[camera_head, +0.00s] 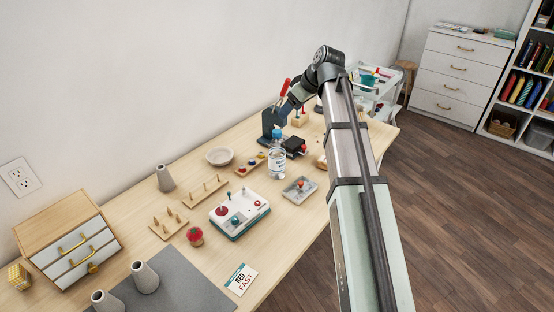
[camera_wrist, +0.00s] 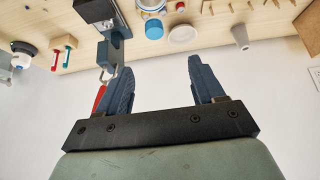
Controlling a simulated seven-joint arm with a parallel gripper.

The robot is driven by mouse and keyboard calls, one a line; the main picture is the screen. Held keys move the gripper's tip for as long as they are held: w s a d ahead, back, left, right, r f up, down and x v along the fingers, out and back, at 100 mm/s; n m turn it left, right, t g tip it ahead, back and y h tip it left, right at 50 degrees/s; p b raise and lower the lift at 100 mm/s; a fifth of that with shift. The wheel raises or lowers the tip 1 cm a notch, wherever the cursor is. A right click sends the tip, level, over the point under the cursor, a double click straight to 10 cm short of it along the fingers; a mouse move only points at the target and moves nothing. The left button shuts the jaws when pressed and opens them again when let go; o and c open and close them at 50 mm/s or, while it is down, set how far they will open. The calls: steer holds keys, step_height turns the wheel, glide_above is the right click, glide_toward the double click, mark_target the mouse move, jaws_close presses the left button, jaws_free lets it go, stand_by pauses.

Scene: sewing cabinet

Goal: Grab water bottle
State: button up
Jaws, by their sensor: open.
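The water bottle (camera_head: 277,162) looks like a clear and white container with a blue cap (camera_head: 276,133), standing upright on the wooden table. In the wrist view, which shows the scene upside down, the bottle (camera_wrist: 151,6) is cut off by the top edge, with its blue cap (camera_wrist: 154,29) below. My gripper (camera_wrist: 159,64) is open and empty, its two dark fingers wide apart. The cap appears beyond the gap between the fingertips, not between them. In the head view my gripper is small and hard to tell from the dark items behind the bottle.
A dark stand with a hook (camera_wrist: 112,48) and a red-handled tool (camera_head: 285,87) are close to my gripper. A round dish (camera_head: 220,156), a peg board (camera_head: 203,190), a black device (camera_head: 296,146) and a grey tray (camera_head: 300,190) surround the bottle. The wall runs behind the table.

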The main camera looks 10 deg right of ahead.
mark_target(278, 132)
steer(key=x, duration=0.7)
steer(key=s+d+x, duration=0.1)
steer(key=x, duration=0.3)
steer(key=shift+f, duration=0.4)
steer(key=shift+w+x, duration=0.2)
steer(key=shift+x, duration=0.9)
steer(key=shift+w+x, duration=0.2)
steer(key=shift+x, duration=0.85)
steer(key=shift+w+a+f, duration=0.1)
steer(key=shift+w+f, duration=0.05)
steer(key=shift+f, duration=0.25)
steer(key=shift+c, duration=0.5)
jaws_close()
